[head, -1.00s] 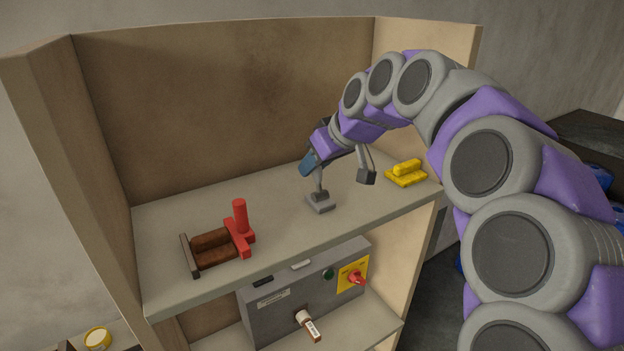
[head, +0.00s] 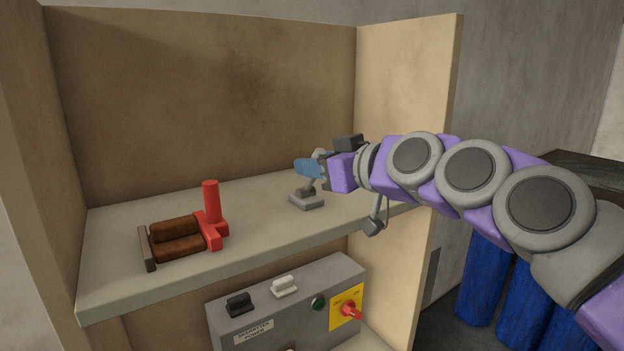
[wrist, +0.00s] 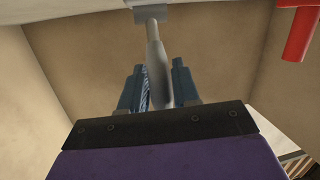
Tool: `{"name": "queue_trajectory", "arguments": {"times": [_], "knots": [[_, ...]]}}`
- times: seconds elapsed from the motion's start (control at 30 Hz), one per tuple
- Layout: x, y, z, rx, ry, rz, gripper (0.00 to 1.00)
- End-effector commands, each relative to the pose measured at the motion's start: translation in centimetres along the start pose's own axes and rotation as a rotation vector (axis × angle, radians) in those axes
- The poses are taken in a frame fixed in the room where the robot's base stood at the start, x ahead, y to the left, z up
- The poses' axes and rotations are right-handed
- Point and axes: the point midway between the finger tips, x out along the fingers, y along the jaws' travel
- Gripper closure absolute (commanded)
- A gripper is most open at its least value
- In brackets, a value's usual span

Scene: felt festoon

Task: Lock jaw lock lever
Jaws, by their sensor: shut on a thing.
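A grey lever (head: 307,186) rises from a small grey base (head: 306,201) on the upper shelf. Its top part tilts to the right in the head view. My gripper (head: 305,168), with blue fingers, is shut on this lever and comes in from the right, nearly level. In the wrist view, the lever (wrist: 153,60) runs between the two fingers of my gripper (wrist: 157,75), up to a grey block at the top edge. I see no lettering on the lever, and the fingers cover part of its shaft in the head view.
A red upright handle (head: 211,203) and brown rolls (head: 176,238) sit at the left of the shelf (head: 258,225). Below is a grey control box (head: 290,292) with switches. The right side panel (head: 408,90) stands behind my arm. Blue cylinders (head: 484,275) stand outside.

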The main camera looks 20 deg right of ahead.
Motion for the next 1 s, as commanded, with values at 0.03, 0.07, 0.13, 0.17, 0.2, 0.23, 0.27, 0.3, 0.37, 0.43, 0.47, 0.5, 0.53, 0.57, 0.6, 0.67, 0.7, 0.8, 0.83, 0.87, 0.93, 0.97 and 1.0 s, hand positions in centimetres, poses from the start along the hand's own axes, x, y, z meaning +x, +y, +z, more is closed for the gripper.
{"name": "queue_trajectory", "arguments": {"times": [0.03, 0.07, 0.13, 0.17, 0.2, 0.23, 0.27, 0.3, 0.37, 0.43, 0.47, 0.5, 0.53, 0.57, 0.6, 0.67, 0.7, 0.8, 0.83, 0.87, 0.93, 0.97, 1.0], "knots": [[0.06, -0.16, 0.55, -0.003, 0.007, -0.002, 1.00], [0.04, -0.16, 0.55, -0.004, 0.013, -0.001, 1.00], [0.00, -0.14, 0.55, -0.006, 0.025, 0.001, 1.00], [0.00, -0.13, 0.54, -0.007, 0.029, 0.001, 1.00], [0.01, -0.11, 0.53, -0.008, 0.033, 0.002, 1.00], [0.00, -0.11, 0.52, -0.008, 0.036, 0.002, 1.00], [0.00, -0.11, 0.52, -0.008, 0.037, 0.003, 1.00], [-0.02, -0.11, 0.50, -0.009, 0.039, 0.003, 1.00], [-0.02, -0.11, 0.48, -0.009, 0.040, 0.003, 1.00], [-0.02, -0.11, 0.47, -0.009, 0.040, 0.003, 1.00], [-0.02, -0.11, 0.47, -0.009, 0.040, 0.003, 1.00], [-0.02, -0.12, 0.47, -0.009, 0.040, 0.002, 1.00], [-0.02, -0.13, 0.48, -0.008, 0.040, 0.002, 1.00], [-0.02, -0.13, 0.48, -0.008, 0.040, 0.002, 1.00], [-0.01, -0.13, 0.49, -0.008, 0.039, 0.002, 1.00], [-0.01, -0.14, 0.50, -0.008, 0.039, 0.002, 0.68], [-0.02, -0.15, 0.50, -0.008, 0.039, 0.002, 0.64], [-0.04, -0.13, 0.45, -0.008, 0.040, 0.002, 0.55], [-0.04, -0.12, 0.44, -0.008, 0.041, 0.003, 0.52], [-0.05, -0.12, 0.42, -0.008, 0.041, 0.003, 0.49], [-0.06, -0.11, 0.40, -0.008, 0.041, 0.003, 0.48], [-0.07, -0.10, 0.39, -0.008, 0.042, 0.003, 0.48], [-0.07, -0.10, 0.38, -0.008, 0.042, 0.003, 0.48]]}}
